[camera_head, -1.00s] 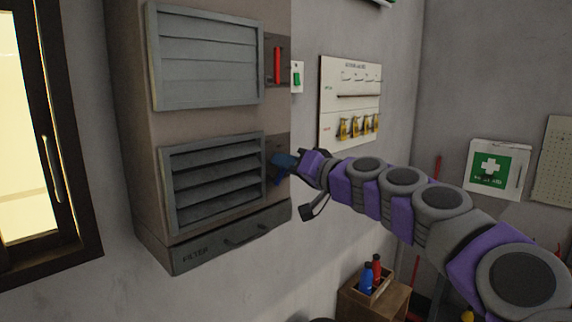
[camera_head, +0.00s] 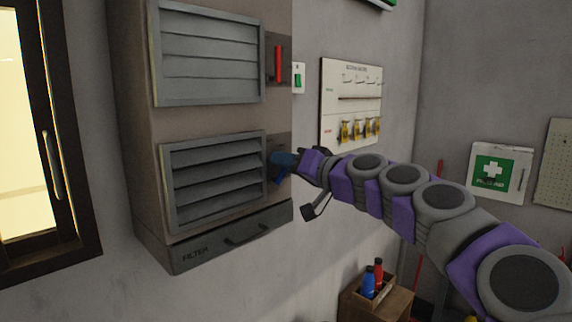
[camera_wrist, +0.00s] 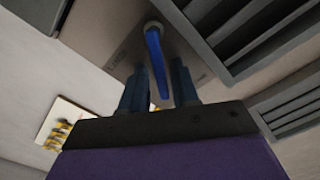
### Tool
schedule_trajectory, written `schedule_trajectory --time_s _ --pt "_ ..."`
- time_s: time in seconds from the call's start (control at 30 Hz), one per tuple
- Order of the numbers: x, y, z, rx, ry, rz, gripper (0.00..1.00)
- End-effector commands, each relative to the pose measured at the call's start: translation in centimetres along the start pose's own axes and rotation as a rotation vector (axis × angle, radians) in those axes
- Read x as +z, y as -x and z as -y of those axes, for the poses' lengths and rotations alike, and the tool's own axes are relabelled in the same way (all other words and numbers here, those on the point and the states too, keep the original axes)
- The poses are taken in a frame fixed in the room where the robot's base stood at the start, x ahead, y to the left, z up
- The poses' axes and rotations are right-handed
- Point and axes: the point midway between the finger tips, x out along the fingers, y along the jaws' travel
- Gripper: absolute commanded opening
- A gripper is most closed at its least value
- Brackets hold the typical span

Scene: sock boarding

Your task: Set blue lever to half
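The blue lever (camera_wrist: 154,48) shows in the wrist view as a rod running from a round pivot on the beige vent cabinet (camera_head: 133,130) to between my fingers. My gripper (camera_wrist: 158,68) is open, one finger on each side of the lever, with a visible gap on both sides. In the head view my gripper (camera_head: 284,162) is at the cabinet's side plate, right of the lower louvre (camera_head: 215,185), whose slats stand open. There the dark blue fingers largely cover the lever, and its exact angle is hard to tell.
A red lever (camera_head: 278,63) points up beside the upper louvre (camera_head: 208,55), whose slats look shut. A filter drawer (camera_head: 225,240) is below. A green switch (camera_head: 298,78) and a board with yellow tags (camera_head: 350,100) are on the wall to the right. A wooden crate (camera_head: 378,300) holds bottles.

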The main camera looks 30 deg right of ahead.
Motion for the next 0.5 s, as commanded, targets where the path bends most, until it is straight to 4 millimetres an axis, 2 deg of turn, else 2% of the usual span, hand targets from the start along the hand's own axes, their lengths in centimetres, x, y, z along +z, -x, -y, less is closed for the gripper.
schedule_trajectory --time_s 0.33,0.5 --pt "-0.1 0.3 0.1 -0.001 -0.001 -0.002 0.36" --pt "-0.2 2.1 0.0 0.001 -0.002 -0.005 0.36"
